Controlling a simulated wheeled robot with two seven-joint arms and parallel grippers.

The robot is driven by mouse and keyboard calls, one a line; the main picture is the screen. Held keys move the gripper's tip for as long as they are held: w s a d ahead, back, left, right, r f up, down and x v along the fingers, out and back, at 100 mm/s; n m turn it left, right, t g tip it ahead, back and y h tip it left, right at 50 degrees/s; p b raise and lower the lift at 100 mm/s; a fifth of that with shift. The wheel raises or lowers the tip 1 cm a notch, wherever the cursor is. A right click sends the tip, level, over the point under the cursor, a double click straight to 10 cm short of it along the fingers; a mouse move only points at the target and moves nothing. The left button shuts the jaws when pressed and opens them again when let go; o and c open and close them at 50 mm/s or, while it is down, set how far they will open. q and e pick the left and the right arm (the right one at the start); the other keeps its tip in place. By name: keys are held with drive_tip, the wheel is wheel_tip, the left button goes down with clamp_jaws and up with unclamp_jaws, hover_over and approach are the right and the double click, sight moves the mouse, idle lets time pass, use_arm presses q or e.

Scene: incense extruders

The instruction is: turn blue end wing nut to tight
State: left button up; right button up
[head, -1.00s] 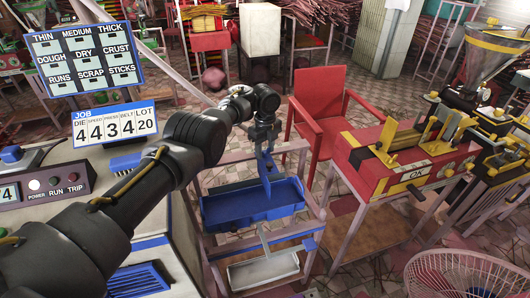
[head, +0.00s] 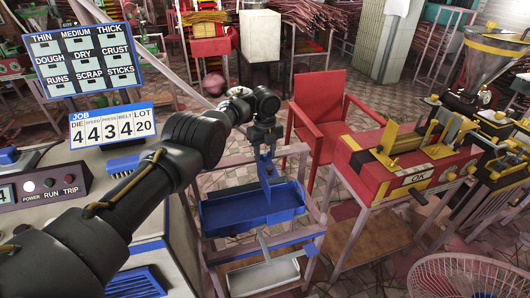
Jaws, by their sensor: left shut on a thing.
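My left gripper (head: 264,141) hangs at the end of my black arm, above the back of a blue tray (head: 232,212) on a pink frame. It is shut on a blue flat piece (head: 267,172) that hangs down below the fingers toward the tray. I cannot tell whether this piece is joined to the tray. No blue end wing nut can be made out; the part is too small or hidden by the gripper. My right gripper is not in view.
A grey lower tray (head: 265,277) sits under the blue one. A red chair (head: 318,105) stands behind it. A control console with a job board (head: 112,125) stands at left.

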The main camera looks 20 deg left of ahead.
use_arm(q)
drive_tip(key=o, duration=1)
wheel_tip(320, 180, up, 11)
drive_tip(key=shift+f+b, duration=0.1)
drive_tip(key=shift+b, duration=0.2)
